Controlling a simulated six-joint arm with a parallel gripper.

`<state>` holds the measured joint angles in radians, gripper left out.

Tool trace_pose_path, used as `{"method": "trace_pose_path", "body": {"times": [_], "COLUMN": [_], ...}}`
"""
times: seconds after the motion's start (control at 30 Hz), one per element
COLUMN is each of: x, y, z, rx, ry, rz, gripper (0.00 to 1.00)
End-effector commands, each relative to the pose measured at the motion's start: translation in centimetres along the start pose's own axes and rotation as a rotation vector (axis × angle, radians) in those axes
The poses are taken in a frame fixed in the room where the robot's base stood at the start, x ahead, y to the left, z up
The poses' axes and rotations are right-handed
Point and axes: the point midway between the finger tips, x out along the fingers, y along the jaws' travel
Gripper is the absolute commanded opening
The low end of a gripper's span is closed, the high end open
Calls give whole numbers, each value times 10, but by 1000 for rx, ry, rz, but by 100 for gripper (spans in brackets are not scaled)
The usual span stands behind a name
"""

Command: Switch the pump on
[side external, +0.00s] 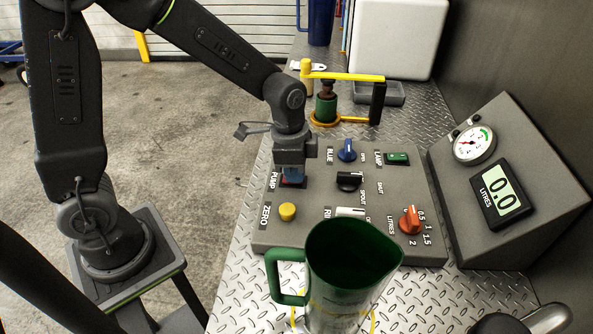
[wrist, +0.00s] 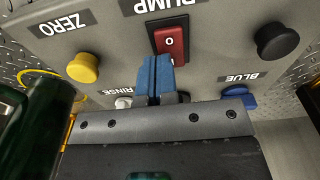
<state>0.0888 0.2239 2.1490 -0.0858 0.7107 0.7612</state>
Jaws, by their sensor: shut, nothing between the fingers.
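The pump switch (wrist: 168,42) is a red rocker in a dark frame beside the PUMP label, with an O mark facing the wrist view. In the side view it is mostly hidden under my gripper (side external: 292,175). My gripper's blue fingers (wrist: 157,62) are closed together and empty, pointing down at the panel. In the wrist view their tips overlap the edge of the switch. I cannot tell whether they touch it. The control panel (side external: 325,188) is grey. The display (side external: 501,193) reads 0.0 litres.
A yellow ZERO button (side external: 288,211), black spout knob (side external: 348,180), blue knob (side external: 347,150), orange litres dial (side external: 411,220) and green lamp switch (side external: 397,158) share the panel. A green-topped jug (side external: 343,280) stands in front.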

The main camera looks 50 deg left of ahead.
Motion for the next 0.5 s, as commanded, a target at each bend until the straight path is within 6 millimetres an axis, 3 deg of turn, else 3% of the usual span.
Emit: {"method": "trace_pose_path", "body": {"times": [0.27, 0.5], "x": [-14, -64], "y": [-1, 0], "z": [0, 3], "rx": [0, 0], "ry": [5, 5], "rz": [-4, -5], "gripper": [0, 0]}}
